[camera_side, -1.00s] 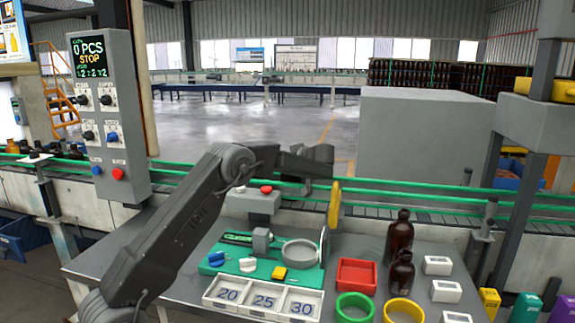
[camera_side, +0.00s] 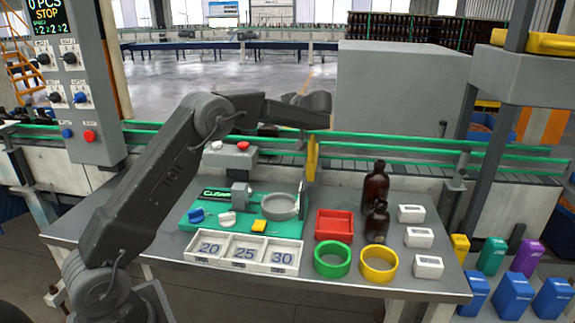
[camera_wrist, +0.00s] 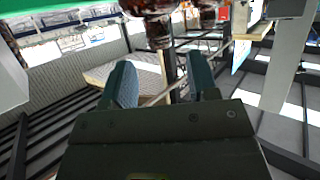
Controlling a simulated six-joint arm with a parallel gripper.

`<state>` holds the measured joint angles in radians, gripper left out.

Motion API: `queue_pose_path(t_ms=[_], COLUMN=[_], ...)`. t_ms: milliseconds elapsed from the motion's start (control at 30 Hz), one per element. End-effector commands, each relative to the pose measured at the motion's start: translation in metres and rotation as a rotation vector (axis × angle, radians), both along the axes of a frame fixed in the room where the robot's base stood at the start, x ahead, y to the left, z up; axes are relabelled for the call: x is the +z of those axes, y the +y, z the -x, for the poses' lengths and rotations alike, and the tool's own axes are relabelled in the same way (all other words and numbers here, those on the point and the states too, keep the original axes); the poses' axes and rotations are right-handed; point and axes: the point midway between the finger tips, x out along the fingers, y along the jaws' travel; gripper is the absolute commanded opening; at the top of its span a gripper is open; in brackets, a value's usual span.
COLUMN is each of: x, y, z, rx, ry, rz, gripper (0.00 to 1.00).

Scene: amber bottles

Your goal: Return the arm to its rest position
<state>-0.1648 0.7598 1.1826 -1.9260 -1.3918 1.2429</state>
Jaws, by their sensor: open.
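My arm stands at the left of the grey table (camera_side: 345,277) in the side view, with its elbow raised. Its dark wrist end reaches right, above the back of the table near the conveyor. My gripper (camera_wrist: 162,85) shows in the wrist view with two grey-green fingers apart and nothing between them. Its fingertips are hard to make out in the side view. A tall amber bottle (camera_side: 376,187) and a shorter amber bottle (camera_side: 376,222) stand upright at the table's right, apart from my gripper. Brown glass (camera_wrist: 155,28) shows beyond the fingers in the wrist view.
A green fixture board (camera_side: 240,222), numbered trays (camera_side: 245,252), a red tray (camera_side: 334,225), green ring (camera_side: 333,260) and yellow ring (camera_side: 379,263) lie on the table. A yellow upright piece (camera_side: 312,158) stands below my wrist. The green-railed conveyor (camera_side: 400,145) runs behind.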

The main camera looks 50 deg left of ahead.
Motion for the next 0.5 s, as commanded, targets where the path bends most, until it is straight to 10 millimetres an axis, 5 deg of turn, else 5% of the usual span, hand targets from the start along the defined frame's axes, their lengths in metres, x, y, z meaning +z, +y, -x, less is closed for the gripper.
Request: queue_pose_path(t_ms=[133,267,367,500], x=[0.01,0.046,0.09,0.15], y=[-0.001,-0.008,-0.028,-0.083], z=[0.0,-0.004,-0.016,-0.023], rx=[-0.025,-0.136,-0.33,-0.685], ry=[-0.015,-0.085,-0.212,-0.371], rz=[-0.014,-0.072,-0.142,-0.196], gripper=[0.54,0.54,0.54,0.54])
